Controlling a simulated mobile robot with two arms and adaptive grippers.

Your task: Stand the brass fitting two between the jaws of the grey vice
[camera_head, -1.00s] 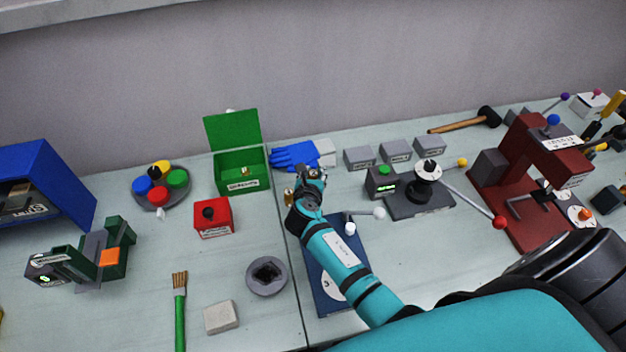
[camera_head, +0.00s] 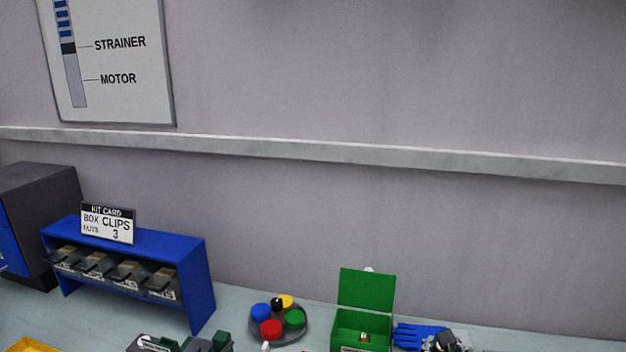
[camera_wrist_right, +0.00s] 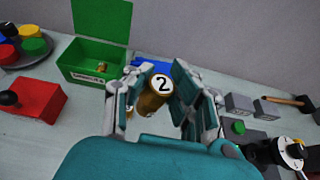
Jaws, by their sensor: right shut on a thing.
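The brass fitting two (camera_wrist_right: 153,98), a gold cylinder with a white top marked "2", is held between the teal pads of my right gripper (camera_wrist_right: 155,92) in the right wrist view. The fitting leans in that picture. My right gripper (camera_head: 446,343) also shows at the bottom edge of the head view, by the blue glove, mostly cut off. My left gripper is not in view.
A green open box (camera_head: 362,325) holds a small brass piece. Left of it are a tray of coloured caps (camera_head: 279,324) and a blue clip rack (camera_head: 203,290). A red box (camera_wrist_right: 32,98) and grey blocks (camera_wrist_right: 239,104) flank my gripper in the wrist view.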

